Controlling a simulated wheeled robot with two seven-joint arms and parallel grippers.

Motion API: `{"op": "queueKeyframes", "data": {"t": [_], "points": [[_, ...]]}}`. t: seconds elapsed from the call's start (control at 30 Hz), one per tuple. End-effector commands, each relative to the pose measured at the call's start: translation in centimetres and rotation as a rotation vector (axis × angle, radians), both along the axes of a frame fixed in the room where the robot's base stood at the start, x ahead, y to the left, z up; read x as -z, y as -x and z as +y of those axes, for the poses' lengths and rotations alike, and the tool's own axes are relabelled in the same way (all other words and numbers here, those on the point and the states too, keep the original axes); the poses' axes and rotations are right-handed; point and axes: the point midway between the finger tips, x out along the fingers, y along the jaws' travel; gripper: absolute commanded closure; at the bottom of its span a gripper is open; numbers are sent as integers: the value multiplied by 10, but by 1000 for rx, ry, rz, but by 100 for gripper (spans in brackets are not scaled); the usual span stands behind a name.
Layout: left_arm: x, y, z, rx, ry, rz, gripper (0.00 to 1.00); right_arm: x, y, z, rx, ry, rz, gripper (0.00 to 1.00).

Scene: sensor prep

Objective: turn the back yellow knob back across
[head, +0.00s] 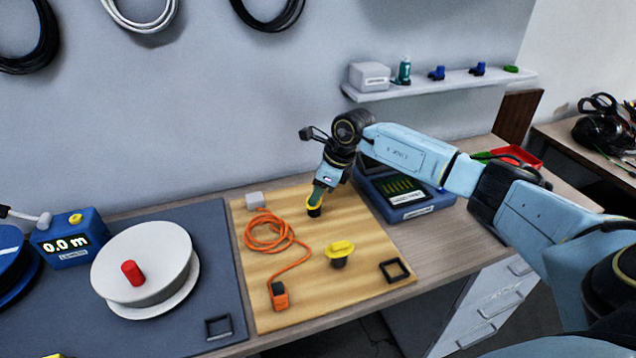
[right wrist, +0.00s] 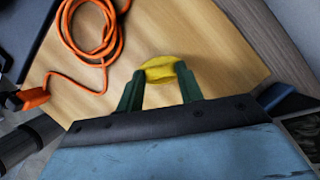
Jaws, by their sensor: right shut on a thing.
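The back yellow knob (head: 315,208) stands on the wooden board (head: 370,232), mostly covered by my right gripper in the head view. My right gripper (head: 317,200) points down over it, and its green fingers are shut on the knob. In the right wrist view the yellow knob (right wrist: 160,68) shows between and just beyond the two fingertips (right wrist: 158,78). The front yellow knob (head: 340,250) stands free on the board, nearer the front, with its yellow bar lying roughly left to right. My left gripper is not in view.
An orange cable (head: 270,235) lies coiled left of the back knob, ending in an orange plug (head: 279,295). A small grey block (head: 254,200) sits behind the coil. A blue case (head: 415,205) stands right of the board; a white reel (head: 145,258) stands on the dark mat at left.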

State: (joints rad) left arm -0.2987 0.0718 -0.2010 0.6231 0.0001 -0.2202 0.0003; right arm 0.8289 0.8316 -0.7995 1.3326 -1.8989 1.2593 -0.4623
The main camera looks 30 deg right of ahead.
Motion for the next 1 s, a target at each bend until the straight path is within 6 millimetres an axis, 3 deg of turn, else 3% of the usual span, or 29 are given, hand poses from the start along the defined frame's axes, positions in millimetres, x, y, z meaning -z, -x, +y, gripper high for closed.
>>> {"op": "queueKeyframes", "data": {"t": [0.5, 1.0], "points": [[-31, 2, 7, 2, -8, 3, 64, -2, 3, 5, 487, 2, 1, 86], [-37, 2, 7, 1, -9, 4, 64, 0, 2, 8, 873, 1, -1, 86]]}}
